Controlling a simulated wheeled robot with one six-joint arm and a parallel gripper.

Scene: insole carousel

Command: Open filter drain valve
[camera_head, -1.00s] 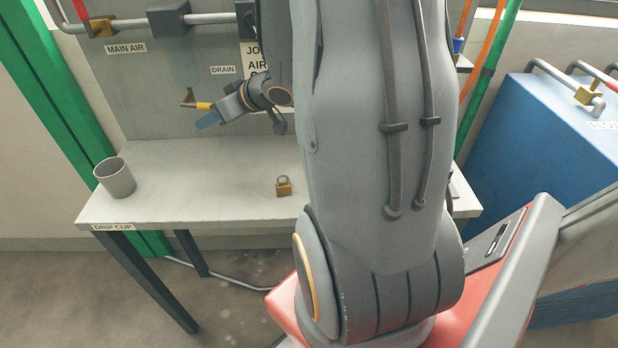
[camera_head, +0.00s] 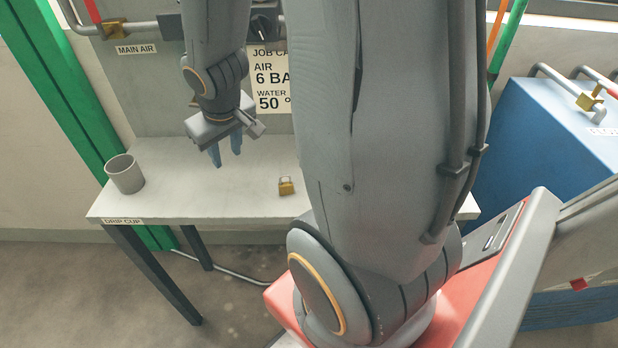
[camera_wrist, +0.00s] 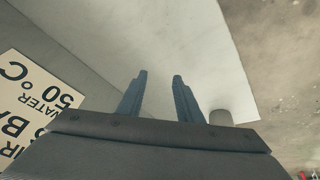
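The filter drain valve and its DRAIN label do not show now; my arm covers that part of the panel in the head view. My gripper (camera_head: 226,154) points down above the left middle of the table. In the wrist view its two blue fingers (camera_wrist: 160,95) are apart with nothing between them, so it is open and empty. The grey drip cup (camera_head: 125,174) stands upright at the table's left end, left of my gripper. A grey rounded thing, probably the cup (camera_wrist: 220,117), shows beside the right finger in the wrist view.
The table (camera_head: 165,203) carries a brass padlock (camera_head: 286,186) right of my gripper. The job card (camera_head: 270,80) hangs on the back panel (camera_head: 150,90). The MAIN AIR pipe (camera_head: 85,29) runs at upper left. A blue cabinet (camera_head: 535,130) stands at right.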

